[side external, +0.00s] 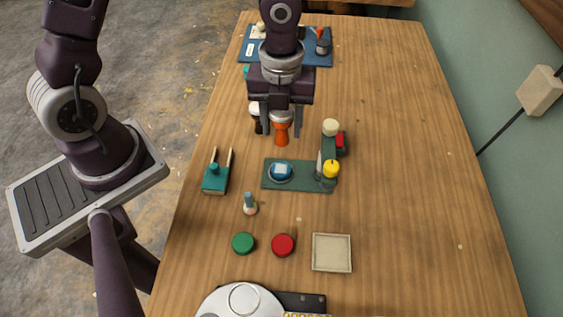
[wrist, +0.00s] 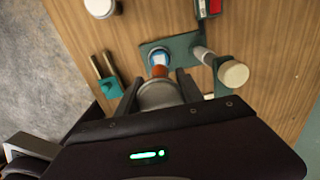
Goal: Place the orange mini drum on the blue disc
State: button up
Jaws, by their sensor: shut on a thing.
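The orange mini drum (side external: 282,135) hangs below my gripper (side external: 282,122), upright as far as I can see. My gripper is shut on it, with a finger on each side. In the wrist view the drum (wrist: 159,73) shows a grey-white upper part and orange below, between the fingers of my gripper (wrist: 158,90). The blue disc (side external: 273,177) lies on a dark green mat (side external: 308,184), with a pale square on its top. The disc also shows in the wrist view (wrist: 153,57), just beyond the drum. The drum appears apart from the disc.
A green stand with a cream knob (side external: 330,127) and a yellow-topped piece (side external: 331,169) stand at the mat's right. A teal two-pronged block (side external: 215,180) is left. A small bottle-like piece (side external: 250,205), green disc (side external: 243,243), red disc (side external: 282,245) and beige tray (side external: 332,268) lie nearer.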

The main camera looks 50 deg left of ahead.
jog(key=f, duration=0.9)
jog(key=shift+s+d+f, duration=0.1)
jog(key=shift+s+f, duration=0.1)
jog(key=shift+f, duration=0.15)
jog(key=shift+f, duration=0.1)
jog(key=o, duration=1.3)
jog(key=shift+o, duration=0.2)
